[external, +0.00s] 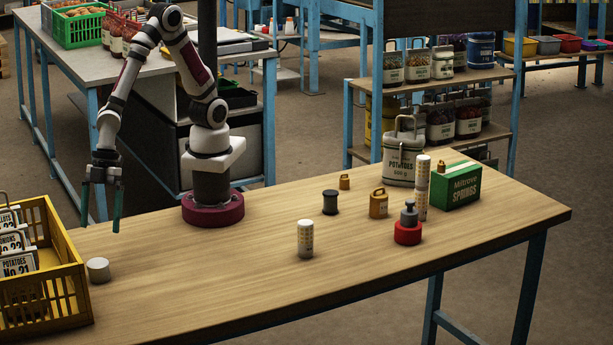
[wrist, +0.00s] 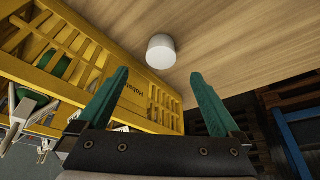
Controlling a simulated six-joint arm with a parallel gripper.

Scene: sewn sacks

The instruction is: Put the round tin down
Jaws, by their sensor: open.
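The round tin, a short pale grey cylinder (external: 98,269), stands upright on the wooden table just right of the yellow crate in the external view. It also shows in the wrist view (wrist: 161,51), beyond the fingertips and apart from them. My gripper (external: 101,224) points down above the table's left end, higher than the tin. Its two green fingers are spread wide with nothing between them, as the wrist view also shows (wrist: 160,76).
The yellow crate (external: 70,283) holds labelled sacks. A patterned cylinder (external: 305,239), black spool (external: 331,202), red-based object (external: 407,233), brass weights (external: 378,204), potato sack (external: 402,160) and green box (external: 456,187) stand farther right. The table between tin and patterned cylinder is clear.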

